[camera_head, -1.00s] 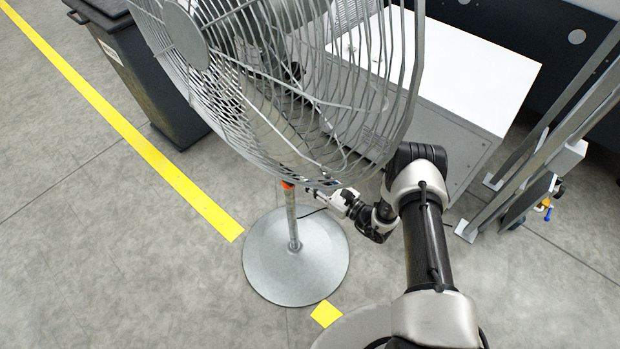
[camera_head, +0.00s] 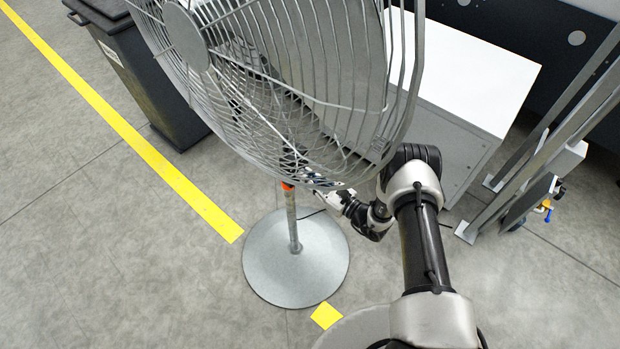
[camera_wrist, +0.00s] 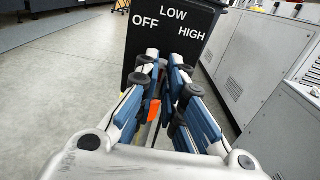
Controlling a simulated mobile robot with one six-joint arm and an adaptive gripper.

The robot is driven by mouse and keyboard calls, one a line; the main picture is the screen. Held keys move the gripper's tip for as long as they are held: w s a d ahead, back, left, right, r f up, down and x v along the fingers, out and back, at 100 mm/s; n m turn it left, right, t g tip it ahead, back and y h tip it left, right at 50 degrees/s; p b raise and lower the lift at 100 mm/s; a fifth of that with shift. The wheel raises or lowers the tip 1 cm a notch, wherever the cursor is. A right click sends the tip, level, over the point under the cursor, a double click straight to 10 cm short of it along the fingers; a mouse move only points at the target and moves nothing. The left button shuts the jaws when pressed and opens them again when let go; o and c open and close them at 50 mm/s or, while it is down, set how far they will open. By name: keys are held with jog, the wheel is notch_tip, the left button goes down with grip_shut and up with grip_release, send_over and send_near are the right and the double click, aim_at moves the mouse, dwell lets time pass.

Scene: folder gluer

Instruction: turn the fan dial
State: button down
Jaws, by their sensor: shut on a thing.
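The fan (camera_head: 290,90) stands on a round grey base (camera_head: 297,262), its wire cage filling the upper middle of the head view. In the wrist view, its black control box (camera_wrist: 172,28) carries the white words OFF, LOW and HIGH. My gripper (camera_wrist: 164,62) reaches to the front of this box below the words, and its fingers are closed together on the dial. The dial itself is hidden between the fingertips, so I cannot tell where it points. In the head view, my gripper lies under the cage's lower edge, right of the pole, and its tips are hard to make out.
An orange collar (camera_head: 288,185) sits on the fan's pole. A dark bin (camera_head: 150,85) stands at the upper left, beside a yellow floor line (camera_head: 130,135). A white-topped cabinet (camera_head: 480,75) and metal frame legs (camera_head: 530,165) are at the right. The floor at the left is open.

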jog(key=shift+n, duration=0.3)
jog(key=n+b, duration=0.1)
jog(key=n, duration=0.1)
jog(key=n+b, duration=0.1)
jog(key=n, duration=0.2)
jog(key=n+b, duration=0.1)
jog(key=n, duration=0.2)
jog(key=shift+s+a+f, duration=0.2)
jog(key=shift+s, duration=0.1)
jog(key=shift+n, duration=0.3)
dwell(0.4)
jog(key=c, duration=1.7)
grip_release()
jog(key=shift+d, duration=0.1)
